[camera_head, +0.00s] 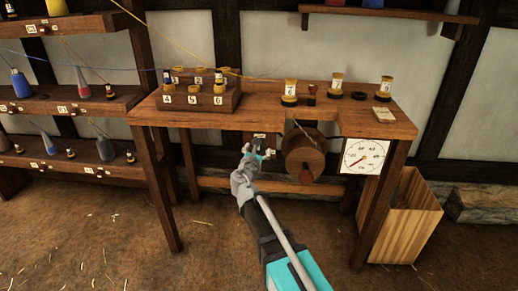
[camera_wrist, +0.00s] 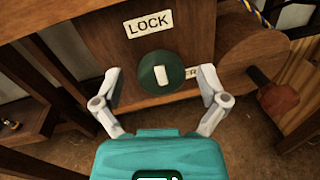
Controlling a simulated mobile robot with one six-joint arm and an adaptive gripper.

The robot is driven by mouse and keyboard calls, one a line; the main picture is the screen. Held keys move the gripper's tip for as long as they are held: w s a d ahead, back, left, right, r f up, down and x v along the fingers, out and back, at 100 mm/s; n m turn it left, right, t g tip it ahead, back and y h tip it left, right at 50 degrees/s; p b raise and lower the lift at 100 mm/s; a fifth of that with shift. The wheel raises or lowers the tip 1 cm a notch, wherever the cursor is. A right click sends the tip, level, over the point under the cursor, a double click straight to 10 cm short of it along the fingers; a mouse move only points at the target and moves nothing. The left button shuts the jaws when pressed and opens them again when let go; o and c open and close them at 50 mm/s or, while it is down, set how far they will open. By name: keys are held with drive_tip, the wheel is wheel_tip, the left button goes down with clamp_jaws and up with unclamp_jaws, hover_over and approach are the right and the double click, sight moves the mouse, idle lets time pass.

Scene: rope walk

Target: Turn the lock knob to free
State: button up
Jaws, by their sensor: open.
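The lock knob (camera_wrist: 161,73) is a dark green disc with a pale upright grip bar, under a sign reading LOCK (camera_wrist: 149,24) in the wrist view. In the head view my gripper (camera_head: 257,155) is under the bench front, left of the round wooden drum, and hides most of the knob there.
The wooden drum (camera_head: 303,153) with a reddish handle (camera_wrist: 278,99) is close on the right. A dial gauge (camera_head: 365,157) hangs further right, above a wooden bin (camera_head: 411,220). The bench top (camera_head: 262,118) holds numbered spools. Shelves with cones stand left.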

drive_tip(key=shift+w+d, duration=0.1)
drive_tip(key=shift+w, duration=0.35)
drive_tip(key=c, duration=1.2)
